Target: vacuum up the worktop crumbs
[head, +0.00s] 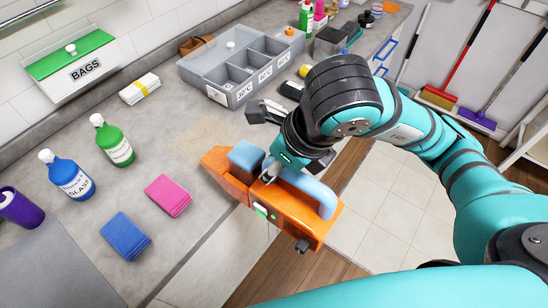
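A handheld vacuum (318,228) with an orange body and light blue handle and front part is at the worktop's front edge. Its nose points left over the worktop (215,190), and its rear extends out past the edge. My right gripper (270,172) comes in from the right and appears shut on the vacuum's handle; my wrist partly hides the grip. A patch of fine tan crumbs (203,132) lies on the grey worktop, behind and left of the vacuum's nose. I cannot tell whether the nose touches the worktop. My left gripper is not in view.
Bare worktop surrounds the crumbs.

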